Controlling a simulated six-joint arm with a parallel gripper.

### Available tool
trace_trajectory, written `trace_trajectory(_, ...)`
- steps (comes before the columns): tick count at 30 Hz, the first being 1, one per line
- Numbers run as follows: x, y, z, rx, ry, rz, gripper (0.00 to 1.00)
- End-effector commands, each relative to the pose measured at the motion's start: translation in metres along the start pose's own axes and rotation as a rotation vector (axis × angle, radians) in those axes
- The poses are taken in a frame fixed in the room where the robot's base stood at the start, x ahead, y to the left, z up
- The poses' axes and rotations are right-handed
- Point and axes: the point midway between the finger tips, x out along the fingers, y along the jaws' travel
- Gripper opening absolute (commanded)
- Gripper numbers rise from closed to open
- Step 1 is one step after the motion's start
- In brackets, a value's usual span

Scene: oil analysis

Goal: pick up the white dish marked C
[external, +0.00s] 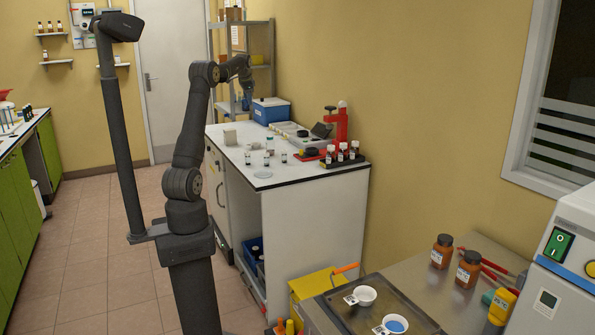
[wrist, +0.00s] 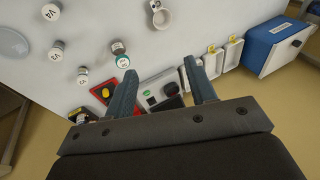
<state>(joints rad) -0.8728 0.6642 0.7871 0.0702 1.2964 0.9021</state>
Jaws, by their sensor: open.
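Two small white dishes stand on a dark tray (external: 345,320) on the metal table at lower right in the external view. One white dish (external: 364,293) looks empty; the other white dish (external: 388,331) holds something blue. Each has a small marked card, too small to read, so I cannot tell which is C. My gripper (external: 246,103) is far from both, above the back of the white bench. In the wrist view my gripper (wrist: 160,70) is open with nothing between its fingers. Neither of these dishes shows clearly in the wrist view.
The white bench (external: 228,154) holds several vials (external: 268,160), a red stand (external: 342,125) and a blue box (external: 271,111). The wrist view shows marked vials (wrist: 57,48) and a white cup (wrist: 162,17). Brown bottles (external: 468,268) stand beside the dark tray.

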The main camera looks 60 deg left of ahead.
Motion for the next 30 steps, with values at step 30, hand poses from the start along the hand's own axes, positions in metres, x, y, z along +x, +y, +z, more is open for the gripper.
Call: trace_trajectory(30,0.162,-0.052,0.06,-0.238,0.17,0.299,0.51)
